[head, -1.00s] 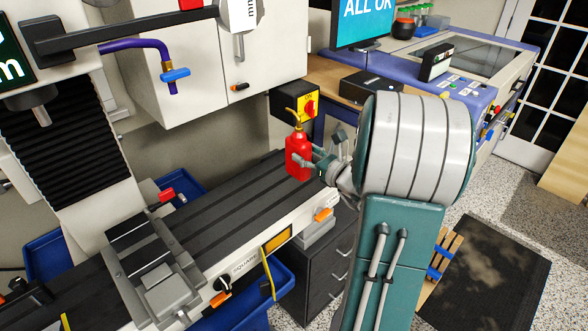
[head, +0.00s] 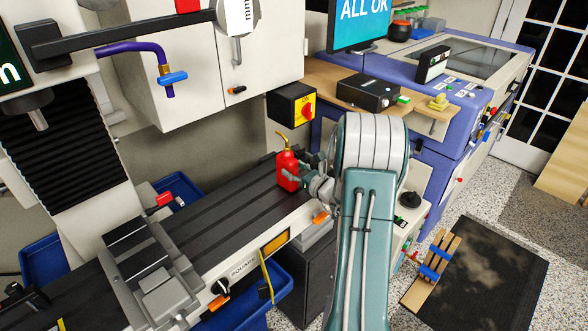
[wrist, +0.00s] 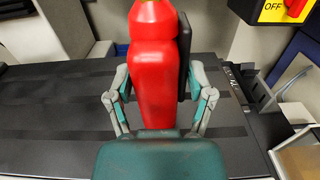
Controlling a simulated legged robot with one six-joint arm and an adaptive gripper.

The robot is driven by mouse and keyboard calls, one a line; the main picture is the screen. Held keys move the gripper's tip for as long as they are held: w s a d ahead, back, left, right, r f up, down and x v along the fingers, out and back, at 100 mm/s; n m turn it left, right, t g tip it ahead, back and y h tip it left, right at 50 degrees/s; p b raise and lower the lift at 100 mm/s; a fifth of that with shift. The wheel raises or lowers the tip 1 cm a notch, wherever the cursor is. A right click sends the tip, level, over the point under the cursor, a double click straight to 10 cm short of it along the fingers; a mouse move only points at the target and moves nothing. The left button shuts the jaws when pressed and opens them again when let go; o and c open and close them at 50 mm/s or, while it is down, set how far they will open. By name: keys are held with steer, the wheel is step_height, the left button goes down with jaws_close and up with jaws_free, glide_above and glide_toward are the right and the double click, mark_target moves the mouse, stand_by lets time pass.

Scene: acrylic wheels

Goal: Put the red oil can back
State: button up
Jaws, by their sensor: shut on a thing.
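The red oil can (head: 287,171) with its yellow spout is upright at the right end of the milling machine's dark slotted table (head: 222,205). My gripper (head: 303,172) reaches it from the right and is shut on it. In the wrist view the can (wrist: 155,70) stands between my gripper's two fingers (wrist: 158,95), and its top is cut off by the frame. Whether the can's base touches the table I cannot tell.
A grey vise (head: 155,270) sits on the table's near left part. A yellow and black switch box (head: 293,104) is on the wall behind the can. A wooden bench (head: 340,85) with a black box (head: 368,92) stands beyond. The table's middle is clear.

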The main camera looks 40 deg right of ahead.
steer(key=o, duration=0.7)
